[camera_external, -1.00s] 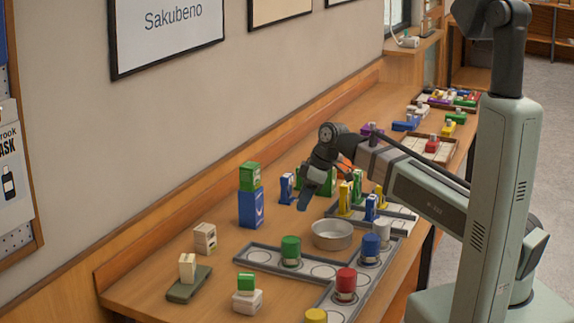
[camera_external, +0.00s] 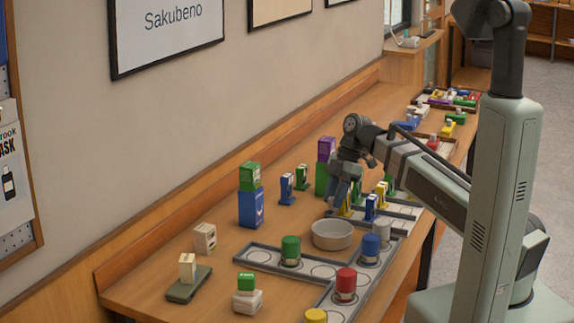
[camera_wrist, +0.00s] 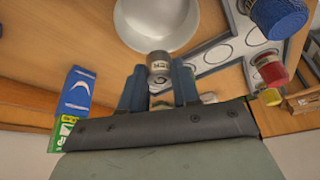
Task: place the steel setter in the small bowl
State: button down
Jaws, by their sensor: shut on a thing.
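The small bowl (camera_external: 332,235) is pale, round and empty; it stands on the wooden table beside the slotted grey tray. It also shows at the top of the wrist view (camera_wrist: 155,22). My gripper (camera_external: 338,198) is above and just behind the bowl. In the wrist view, its two dark blue fingers (camera_wrist: 159,84) are shut on a small silvery cylinder with a dark label, the steel setter (camera_wrist: 159,63). The setter appears just beside the bowl's rim in that view. I cannot make out the setter in the external view.
The grey tray (camera_external: 262,257) holds green, red and blue capped cylinders near the bowl. Yellow and blue upright pieces (camera_external: 371,207) stand right of my gripper. A green box on a blue box (camera_external: 251,209) stands left. Bare table lies between those boxes and the bowl.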

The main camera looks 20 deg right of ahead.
aim_at(334, 228)
jog(key=shift+n+g, duration=0.3)
jog(key=shift+n, duration=0.3)
jog(key=shift+s+f, duration=0.1)
jog(key=shift+f, duration=4.9)
jog(key=shift+f, duration=0.15)
jog(key=c, duration=0.8)
grip_release()
jog(key=v, duration=1.2)
